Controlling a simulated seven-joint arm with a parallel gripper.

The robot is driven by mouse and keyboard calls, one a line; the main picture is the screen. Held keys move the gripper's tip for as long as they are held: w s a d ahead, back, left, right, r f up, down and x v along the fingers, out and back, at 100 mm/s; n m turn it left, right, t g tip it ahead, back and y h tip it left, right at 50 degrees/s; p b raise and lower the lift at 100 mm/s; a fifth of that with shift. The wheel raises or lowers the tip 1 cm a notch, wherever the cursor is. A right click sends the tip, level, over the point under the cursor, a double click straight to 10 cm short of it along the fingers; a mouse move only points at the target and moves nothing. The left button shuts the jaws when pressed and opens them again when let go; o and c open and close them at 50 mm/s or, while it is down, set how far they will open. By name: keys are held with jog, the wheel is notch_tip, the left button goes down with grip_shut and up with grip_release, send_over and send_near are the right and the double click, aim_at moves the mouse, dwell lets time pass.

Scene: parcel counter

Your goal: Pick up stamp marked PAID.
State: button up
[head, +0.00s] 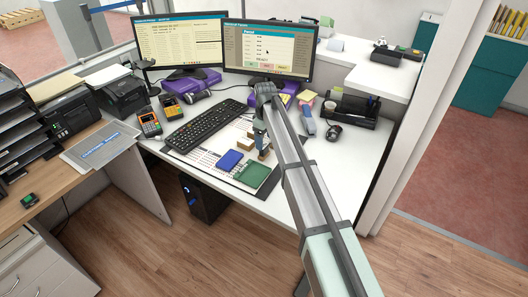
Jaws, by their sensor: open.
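My arm reaches in from the lower right over the desk. My gripper (262,150) points down near the desk mat, partly hidden by my own arm. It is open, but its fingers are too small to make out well. Small wooden block-like items, likely stamps (245,145), stand on the mat just left of my gripper. I cannot read PAID on any of them, so I cannot tell which is marked. A blue pad (229,160) and a green pad (252,175) lie in front of them. I cannot tell whether the gripper touches anything.
A black keyboard (206,123) lies behind and left of the pads. Two monitors (180,40) stand at the back. A card terminal (149,124) is at left. A blue stapler-like item (308,122), a dark mouse-like item (333,132) and a black organizer (352,108) are at right.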

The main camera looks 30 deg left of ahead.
aim_at(264, 145)
jog(key=shift+w+a+f, duration=0.1)
jog(key=shift+a+f, duration=0.1)
jog(key=shift+f, duration=1.55)
jog(key=shift+w+a+f, duration=0.1)
jog(key=shift+a+f, duration=0.05)
jog(key=shift+f, duration=1.6)
jog(key=shift+c, duration=0.3)
jog(key=c, duration=0.7)
jog(key=shift+o, duration=0.2)
